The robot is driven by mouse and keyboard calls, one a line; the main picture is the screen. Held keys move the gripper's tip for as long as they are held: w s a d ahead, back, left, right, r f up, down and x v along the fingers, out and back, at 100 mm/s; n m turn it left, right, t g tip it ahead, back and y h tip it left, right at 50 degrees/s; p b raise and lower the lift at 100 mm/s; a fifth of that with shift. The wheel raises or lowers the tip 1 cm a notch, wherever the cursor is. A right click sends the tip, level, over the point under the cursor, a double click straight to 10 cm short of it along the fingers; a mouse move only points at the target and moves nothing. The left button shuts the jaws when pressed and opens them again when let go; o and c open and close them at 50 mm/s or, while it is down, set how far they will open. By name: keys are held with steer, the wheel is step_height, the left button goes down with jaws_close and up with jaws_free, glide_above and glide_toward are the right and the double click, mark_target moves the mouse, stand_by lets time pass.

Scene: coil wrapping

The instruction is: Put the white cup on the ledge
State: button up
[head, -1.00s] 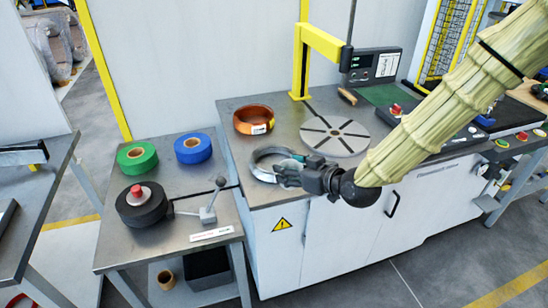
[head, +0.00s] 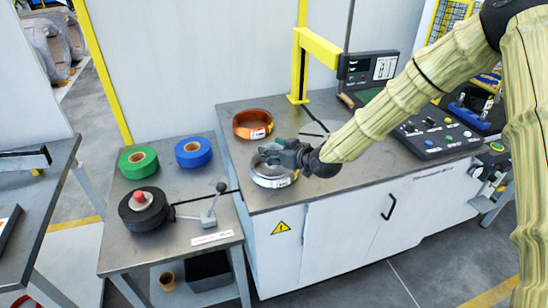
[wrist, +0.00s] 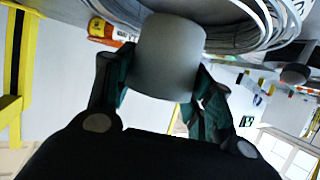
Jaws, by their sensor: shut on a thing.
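My gripper (head: 282,155) is over the near left part of the steel bench, just above the silver coil (head: 272,178). In the wrist view my gripper (wrist: 160,85) is shut on a plain pale grey cylinder, by its shape the white cup (wrist: 168,55). One finger lies on each side of it. The cup's opening does not show clearly. In the head view the cup is hidden by the gripper or too small to tell. I cannot tell which surface is the ledge.
A copper coil (head: 253,124) lies behind the gripper, near the yellow post (head: 300,65). A side table holds green tape (head: 138,162), blue tape (head: 193,151), a black roll (head: 144,212) and a lever (head: 209,218). A control panel (head: 436,136) stands right on the bench.

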steer(key=shift+f+p, duration=0.4)
steer(key=shift+f, duration=1.15)
steer(key=shift+f, duration=0.1)
steer(key=o, duration=1)
